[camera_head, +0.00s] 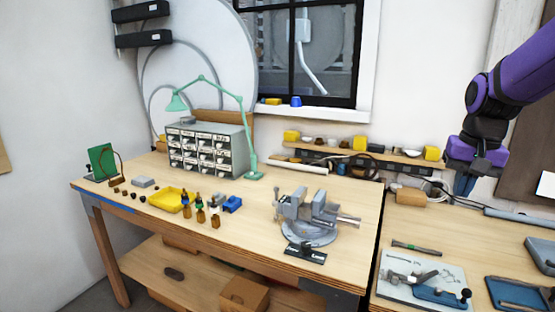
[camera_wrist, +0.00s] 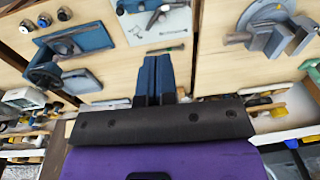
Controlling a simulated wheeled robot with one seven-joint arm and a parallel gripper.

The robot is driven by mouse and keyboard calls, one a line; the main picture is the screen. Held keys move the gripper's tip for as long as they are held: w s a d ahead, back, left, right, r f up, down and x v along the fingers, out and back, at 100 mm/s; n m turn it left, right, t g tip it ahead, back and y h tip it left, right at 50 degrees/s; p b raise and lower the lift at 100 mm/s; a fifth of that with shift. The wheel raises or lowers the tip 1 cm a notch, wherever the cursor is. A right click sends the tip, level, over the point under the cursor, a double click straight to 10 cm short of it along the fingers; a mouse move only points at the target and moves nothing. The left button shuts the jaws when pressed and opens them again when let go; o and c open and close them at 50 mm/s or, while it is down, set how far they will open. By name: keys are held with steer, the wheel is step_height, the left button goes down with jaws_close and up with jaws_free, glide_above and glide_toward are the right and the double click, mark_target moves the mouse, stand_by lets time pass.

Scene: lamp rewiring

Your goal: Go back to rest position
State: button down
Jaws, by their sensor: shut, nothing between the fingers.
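My gripper (camera_head: 463,187) hangs at the right in the head view, at the end of my purple arm, above the back of the right-hand bench. In the wrist view my gripper (camera_wrist: 155,60) shows its two blue fingers side by side and closed, with nothing between them. It appears to be in the air, apart from the benches and the things on them.
A grey vise (camera_head: 312,212) stands on the left bench (camera_head: 260,225). A green lamp (camera_head: 243,130) and a drawer cabinet (camera_head: 207,148) stand farther back. A white board with tools (camera_head: 395,268) lies on the right bench. A shelf (camera_head: 375,152) runs along the wall.

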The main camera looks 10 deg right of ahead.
steer(key=s+a+r+n+t, duration=0.4)
steer(key=s+a+n, duration=0.2)
steer(key=s+a, duration=0.5)
steer(key=s, duration=0.4)
steer(key=shift+a, duration=0.35)
